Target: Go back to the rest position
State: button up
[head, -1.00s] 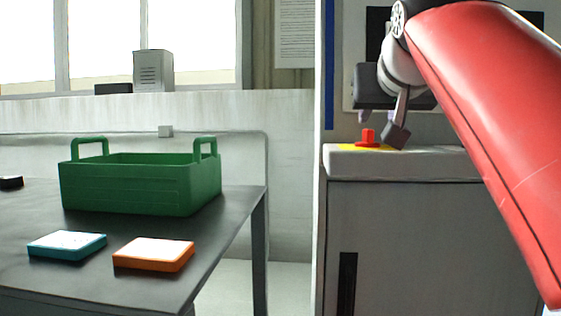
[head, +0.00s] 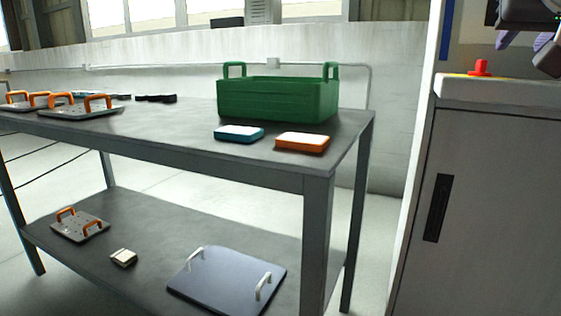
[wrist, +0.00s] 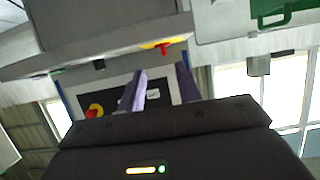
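My gripper (head: 530,50) shows at the top right edge of the head view, partly cut off, up and to the right of a red knob (head: 480,68). The knob stands on a yellow patch on top of a pale grey cabinet (head: 480,180), and the gripper is apart from it. In the wrist view, which looks upside down, my gripper's two fingers (wrist: 160,85) are spread with nothing held between them. The red knob (wrist: 165,48) shows past the fingertips.
A green crate (head: 277,102), a blue-edged block (head: 239,134) and an orange one (head: 302,142) are on the dark table (head: 180,140). Orange-handled plates (head: 80,106) lie on its left part. The lower shelf (head: 150,250) holds more plates. A red button (wrist: 93,112) shows in the wrist view.

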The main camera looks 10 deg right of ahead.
jog(key=s+a+f+n+g+y+p, duration=0.2)
jog(key=a+f, duration=0.5)
jog(key=f, duration=0.5)
jog(key=s+a+f+n+g+y+p, duration=0.2)
jog(key=a+f, duration=0.5)
jog(key=f, duration=0.6)
jog(key=s+a+f+n+g+y+p, duration=0.2)
jog(key=a+f, duration=0.6)
jog(key=f, duration=0.4)
jog(key=shift+s+f+y+p, duration=0.45)
jog(key=shift+s+p, duration=0.4)
jog(key=shift+p, duration=0.25)
